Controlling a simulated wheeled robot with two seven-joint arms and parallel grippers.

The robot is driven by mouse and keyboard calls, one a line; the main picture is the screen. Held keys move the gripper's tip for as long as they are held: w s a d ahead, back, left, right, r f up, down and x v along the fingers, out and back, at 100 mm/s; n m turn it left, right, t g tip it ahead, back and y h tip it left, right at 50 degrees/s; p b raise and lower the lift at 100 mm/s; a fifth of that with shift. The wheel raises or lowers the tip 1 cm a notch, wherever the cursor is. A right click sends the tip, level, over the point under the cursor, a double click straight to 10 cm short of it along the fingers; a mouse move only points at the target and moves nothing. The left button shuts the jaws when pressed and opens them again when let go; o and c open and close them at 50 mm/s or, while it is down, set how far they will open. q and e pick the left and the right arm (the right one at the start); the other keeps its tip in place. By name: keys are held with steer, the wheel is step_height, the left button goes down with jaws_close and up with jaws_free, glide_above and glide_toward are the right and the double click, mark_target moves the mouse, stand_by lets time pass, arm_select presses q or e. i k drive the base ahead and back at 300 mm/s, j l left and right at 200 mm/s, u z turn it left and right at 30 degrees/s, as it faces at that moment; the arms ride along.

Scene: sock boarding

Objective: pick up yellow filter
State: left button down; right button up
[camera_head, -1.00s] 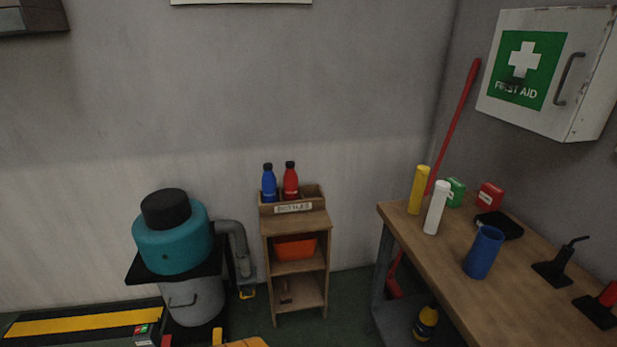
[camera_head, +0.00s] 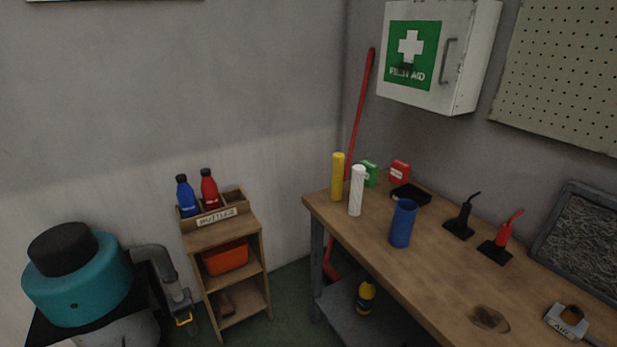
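The yellow filter (camera_head: 338,177) is a tall yellow cylinder standing upright at the far left corner of the wooden workbench (camera_head: 440,285). A white cylinder (camera_head: 356,191) stands just to its right and a little nearer. A small green box (camera_head: 370,173) is behind the white cylinder. Neither of my grippers shows in the head view.
On the bench are a blue cup (camera_head: 402,223), a red box (camera_head: 400,172), a black tray (camera_head: 410,194), and black (camera_head: 461,218) and red (camera_head: 501,238) handled tools. A bottle shelf (camera_head: 228,265) and teal vacuum (camera_head: 78,275) stand left. The floor between shelf and bench is partly clear.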

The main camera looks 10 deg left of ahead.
mark_target(338, 158)
steer(key=i+j+z, duration=0.85)
steer(key=j, duration=0.2)
steer(key=i+j+z, duration=0.2)
steer(key=j, duration=0.15)
steer(key=j+z, duration=0.25)
steer(key=i+j+z, duration=0.2)
steer(key=j, duration=0.3)
steer(key=j+z, duration=0.2)
steer(key=j, duration=0.15)
